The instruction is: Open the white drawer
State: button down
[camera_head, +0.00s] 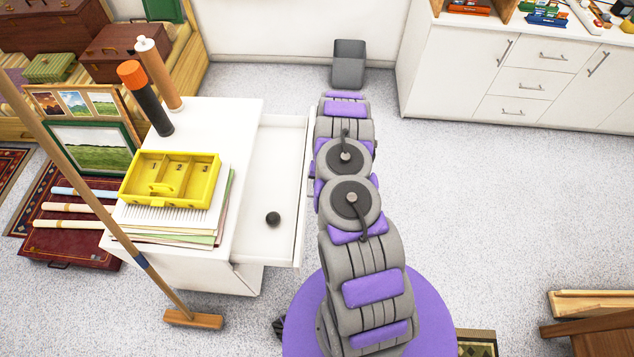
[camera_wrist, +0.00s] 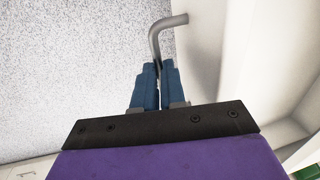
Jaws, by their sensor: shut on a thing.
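The white drawer (camera_head: 270,185) is pulled out from the right side of the white cabinet (camera_head: 220,125) in the head view. Its inside shows, with a small dark ball (camera_head: 273,219) near the front-left of its floor. In the wrist view, my gripper (camera_wrist: 158,78) has its blue fingers shut on a bent grey metal handle (camera_wrist: 160,37), with a white panel (camera_wrist: 210,50) close at the right. In the head view, my arm hides the gripper, the handle and part of the drawer's outer face.
A yellow organizer (camera_head: 196,199) sits on papers on the cabinet, with two tubes (camera_head: 148,98) behind. A broom (camera_head: 140,262) leans at the cabinet's front left. A grey bin (camera_head: 349,64) stands at the back. Speckled floor (camera_head: 480,210) is clear to the right.

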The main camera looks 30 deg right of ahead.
jog(key=shift+s+a, duration=0.15)
jog(key=c, duration=1.2)
grip_release()
notch_tip(320, 180, up, 17)
jog(key=s+d+p, duration=0.1)
jog(key=d+p, duration=0.2)
jog(key=p, duration=0.1)
jog(key=shift+s, duration=0.25)
